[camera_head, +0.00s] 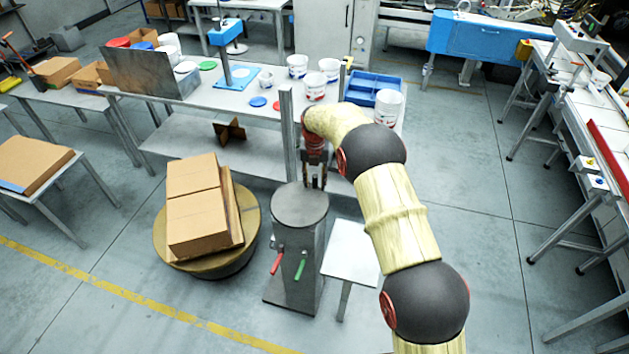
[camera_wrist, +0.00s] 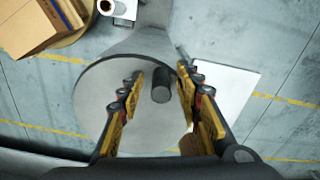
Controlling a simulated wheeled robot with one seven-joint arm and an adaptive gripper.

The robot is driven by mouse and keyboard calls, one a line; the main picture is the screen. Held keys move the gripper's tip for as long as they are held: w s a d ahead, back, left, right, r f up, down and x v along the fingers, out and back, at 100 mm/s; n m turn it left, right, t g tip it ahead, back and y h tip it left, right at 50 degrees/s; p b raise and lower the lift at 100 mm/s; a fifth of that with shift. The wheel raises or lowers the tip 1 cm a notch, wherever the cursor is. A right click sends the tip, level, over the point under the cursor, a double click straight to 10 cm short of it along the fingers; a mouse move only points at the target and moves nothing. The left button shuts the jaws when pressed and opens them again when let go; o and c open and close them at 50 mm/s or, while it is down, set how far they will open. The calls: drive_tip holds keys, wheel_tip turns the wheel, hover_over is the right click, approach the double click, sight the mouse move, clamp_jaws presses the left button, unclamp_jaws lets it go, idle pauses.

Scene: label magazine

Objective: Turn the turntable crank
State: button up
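The crank is a grey round disc (camera_head: 299,208) on top of a grey pedestal. In the wrist view the disc (camera_wrist: 95,88) carries a short dark upright knob (camera_wrist: 161,88). My gripper (camera_head: 316,184) points down at the far right part of the disc. In the wrist view my gripper (camera_wrist: 160,76) is open, with one finger on each side of the knob and a visible gap on both sides. How far the fingertips are above the disc is hard to tell. In the head view the knob is not clearly visible.
A round turntable (camera_head: 251,240) with cardboard boxes (camera_head: 196,208) stands left of the pedestal. Red (camera_head: 277,263) and green (camera_head: 300,269) levers are on the pedestal's front. A small white table (camera_head: 350,248) stands close on its right. A long workbench (camera_head: 255,100) with buckets is behind.

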drive_tip(key=shift+r, duration=0.1)
wheel_tip(320, 180, up, 12)
drive_tip(key=shift+f, duration=0.1)
idle(0.4)
